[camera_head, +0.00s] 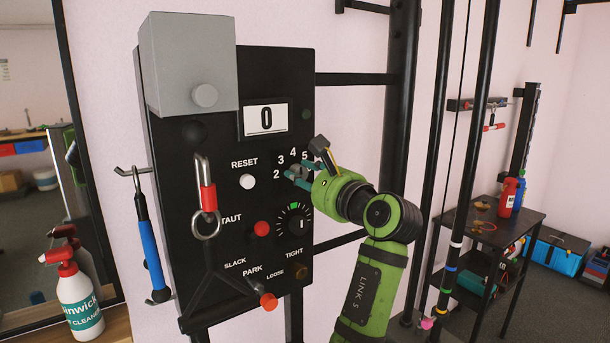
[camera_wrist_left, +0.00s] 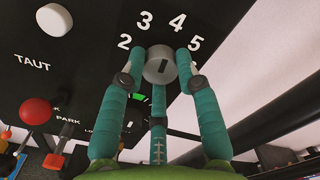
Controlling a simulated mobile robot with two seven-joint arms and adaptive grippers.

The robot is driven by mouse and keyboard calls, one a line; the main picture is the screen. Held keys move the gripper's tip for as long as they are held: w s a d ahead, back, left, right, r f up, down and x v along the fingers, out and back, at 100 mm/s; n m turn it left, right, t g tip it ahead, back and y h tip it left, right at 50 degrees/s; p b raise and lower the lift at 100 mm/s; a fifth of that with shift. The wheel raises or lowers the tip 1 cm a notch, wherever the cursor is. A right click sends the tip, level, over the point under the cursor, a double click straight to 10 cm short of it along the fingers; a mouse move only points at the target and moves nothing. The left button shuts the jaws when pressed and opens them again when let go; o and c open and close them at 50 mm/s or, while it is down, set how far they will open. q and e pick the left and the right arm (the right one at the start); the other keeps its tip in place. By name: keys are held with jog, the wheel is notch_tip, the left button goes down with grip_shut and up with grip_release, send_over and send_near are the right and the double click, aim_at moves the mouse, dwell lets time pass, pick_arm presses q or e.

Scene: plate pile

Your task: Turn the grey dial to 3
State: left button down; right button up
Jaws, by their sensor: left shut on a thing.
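The grey dial (camera_wrist_left: 160,66) sits on the black panel (camera_head: 223,130), with the numbers 2, 3, 4 and 5 arched around it. A short dark mark on its face slants up to the right in the left wrist view; I cannot tell which number it points to. My left gripper (camera_head: 297,174) has its teal fingers closed around the dial, as the left wrist view (camera_wrist_left: 160,72) also shows. In the head view the fingers mostly cover the dial. My right gripper is not in view.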

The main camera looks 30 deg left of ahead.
pick_arm(q)
jog(key=n, duration=0.3)
jog(key=shift+n+b, duration=0.3)
jog(key=shift+n, duration=0.1)
jog(key=shift+r+n+b, duration=0.1)
jog(key=shift+n+b, duration=0.3)
jog(key=shift+n, duration=1.4)
jog(key=c, duration=0.9)
grip_release()
jog(key=v, duration=0.7)
jog(key=shift+d, duration=0.2)
